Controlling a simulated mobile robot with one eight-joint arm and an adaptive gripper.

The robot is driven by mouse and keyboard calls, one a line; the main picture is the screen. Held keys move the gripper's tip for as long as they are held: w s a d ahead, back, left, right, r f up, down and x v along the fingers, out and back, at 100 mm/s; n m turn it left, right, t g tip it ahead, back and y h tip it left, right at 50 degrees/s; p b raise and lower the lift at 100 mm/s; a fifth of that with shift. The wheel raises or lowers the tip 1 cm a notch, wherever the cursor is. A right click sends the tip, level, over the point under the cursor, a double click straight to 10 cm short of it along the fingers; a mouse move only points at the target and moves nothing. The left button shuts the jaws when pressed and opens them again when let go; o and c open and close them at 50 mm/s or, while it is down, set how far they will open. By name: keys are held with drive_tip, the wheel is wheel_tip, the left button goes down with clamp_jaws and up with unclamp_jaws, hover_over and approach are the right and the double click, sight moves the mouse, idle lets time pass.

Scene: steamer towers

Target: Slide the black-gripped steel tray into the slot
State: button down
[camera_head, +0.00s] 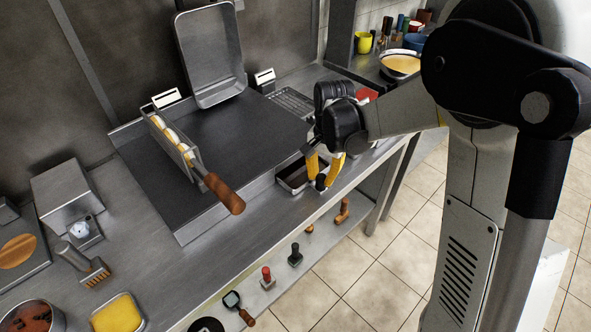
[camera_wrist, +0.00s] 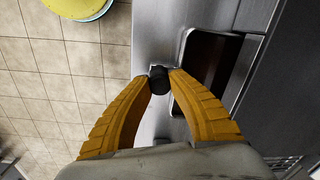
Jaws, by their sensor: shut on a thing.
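The steel tray (camera_head: 284,184) is shallow with a dark inside, at the front of the flat griddle. In the wrist view the tray (camera_wrist: 183,43) shows its pale rim, and its black grip (camera_wrist: 159,82) sits between my yellow fingertips. My gripper (camera_head: 322,180) is shut on that grip, and it also shows in the wrist view (camera_wrist: 160,78). The tray lies against the griddle's front face (camera_head: 235,202), and its far side meets a steel edge. The slot's opening is hidden, and I cannot tell how deep the tray sits in it.
A wooden-handled holder (camera_head: 222,194) lies on the griddle and reaches over its front edge. An open steel pan or lid (camera_head: 210,60) stands behind. Several handled tools, including a black-handled one (camera_head: 294,256), are on the lower shelf. The tiled floor (camera_head: 370,268) in front is clear.

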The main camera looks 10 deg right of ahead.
drive_tip(key=shift+w+a, duration=0.4)
drive_tip(key=shift+w, duration=0.15)
drive_tip(key=shift+s+d, duration=0.2)
drive_tip(key=shift+s, duration=0.05)
idle(0.5)
idle(0.4)
drive_tip(key=c, duration=1.2)
unclamp_jaws()
drive_tip(key=shift+c, duration=0.2)
wheel_tip(320, 180, up, 12)
drive_tip(key=shift+s+d, duration=0.2)
drive_tip(key=shift+s, duration=0.05)
drive_tip(key=s+d+r+n+t, duration=0.1)
drive_tip(key=s+d+n+t, duration=0.1)
drive_tip(key=s, duration=0.7)
drive_tip(key=s+d+r+n+t, duration=0.1)
drive_tip(key=s+n+t, duration=0.3)
drive_tip(key=s, duration=0.6)
drive_tip(key=shift+d+n+t, duration=0.4)
drive_tip(key=shift+d+n, duration=0.2)
drive_tip(key=shift+d, duration=0.15)
